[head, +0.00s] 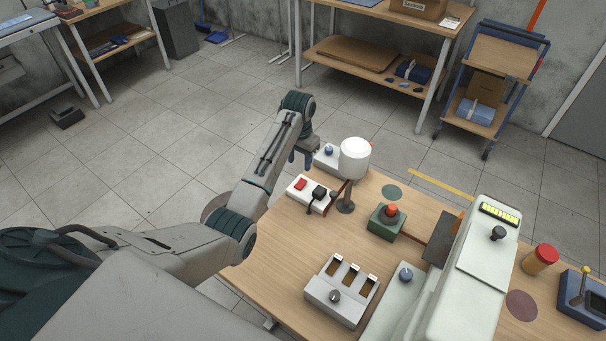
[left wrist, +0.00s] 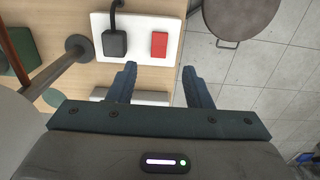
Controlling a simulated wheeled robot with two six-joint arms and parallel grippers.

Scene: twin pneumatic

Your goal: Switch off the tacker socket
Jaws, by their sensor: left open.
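The white socket box (head: 305,206) lies near the table's left edge, with a red switch (head: 300,184) and a black plug (head: 319,192) with its cord. In the left wrist view the socket box (left wrist: 140,22) shows its red switch (left wrist: 159,44) to the right of the black plug (left wrist: 115,43). My left gripper (head: 301,163) is open and empty, just behind the socket box in the head view. In the left wrist view its fingers (left wrist: 159,68) straddle the switch's line, with the switch beyond the tips. I cannot tell the switch's position. My right gripper is not in view.
A white lamp-like cylinder (head: 355,158) on a stand rises beside the socket box. A grey box with a blue knob (head: 328,150) lies behind it. A green box with a red button (head: 392,210) and a three-slot tray (head: 334,312) stand on the table (head: 275,255).

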